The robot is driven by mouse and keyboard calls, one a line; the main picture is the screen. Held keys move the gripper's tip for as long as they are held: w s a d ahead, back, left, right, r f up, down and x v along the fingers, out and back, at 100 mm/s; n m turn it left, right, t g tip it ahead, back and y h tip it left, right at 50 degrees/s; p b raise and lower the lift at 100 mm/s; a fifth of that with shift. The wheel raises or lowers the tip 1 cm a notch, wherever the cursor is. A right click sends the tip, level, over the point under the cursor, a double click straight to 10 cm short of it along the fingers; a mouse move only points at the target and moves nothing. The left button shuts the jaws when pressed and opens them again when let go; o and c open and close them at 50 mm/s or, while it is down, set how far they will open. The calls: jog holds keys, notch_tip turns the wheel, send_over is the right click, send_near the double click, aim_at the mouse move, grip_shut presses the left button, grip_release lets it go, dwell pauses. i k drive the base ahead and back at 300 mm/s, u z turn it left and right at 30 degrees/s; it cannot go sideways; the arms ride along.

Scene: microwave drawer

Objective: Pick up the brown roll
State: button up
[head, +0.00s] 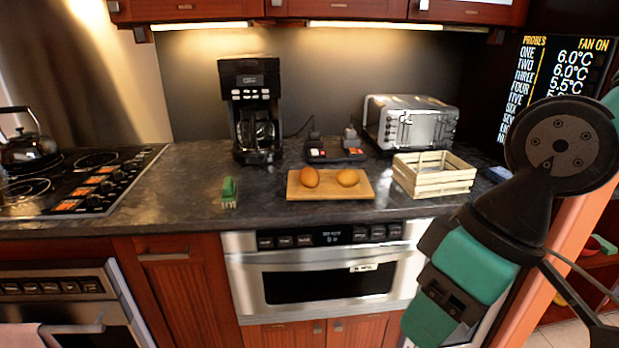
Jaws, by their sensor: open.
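Two rounded brown rolls lie side by side on a light wooden board (330,193) on the dark counter. The left brown roll (309,177) looks slightly taller than the right brown roll (348,178), and a small gap separates them. My gripper (598,308) is at the lower right edge, with thin dark fingers spread apart and partly cut off by the frame. It is open, with nothing seen between the fingers, and is well to the right of the rolls and apart from them.
A slatted wooden crate (433,177) stands right of the board, with a toaster (411,122) behind. A coffee maker (252,110) is behind the board. A microwave drawer (328,275) sits below the counter; a stove (75,180) is left.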

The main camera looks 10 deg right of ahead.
aim_at(308, 178)
jog(key=u, duration=0.5)
jog(key=i, duration=1.4)
jog(key=z, duration=0.5)
